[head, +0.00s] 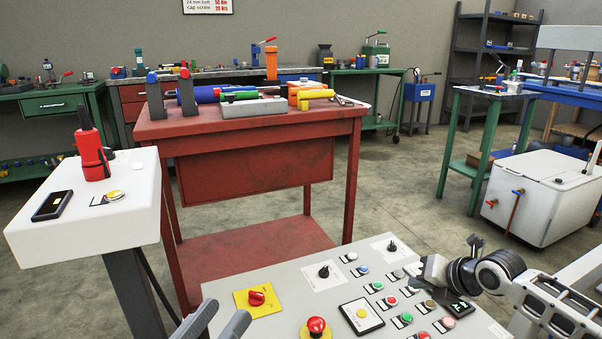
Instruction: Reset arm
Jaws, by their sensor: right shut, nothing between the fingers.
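The task names no object, only the arm. My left gripper (227,312) shows at the bottom edge as two grey fingers, apart with nothing seen between them; the rest of it is cut off. It is in front of the control panel's left edge. My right arm comes in from the right, with black wrist rings and a white forearm. My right gripper (432,272) is over the panel's right part, shut and empty. Its fingertips are hard to make out. I cannot tell whether it touches the panel.
The control panel (285,277) has several buttons and knobs. A white stand (130,215) at left holds a red device (91,155). A red table (250,140) bears tools behind. Open floor lies between the red table and a white box (545,200).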

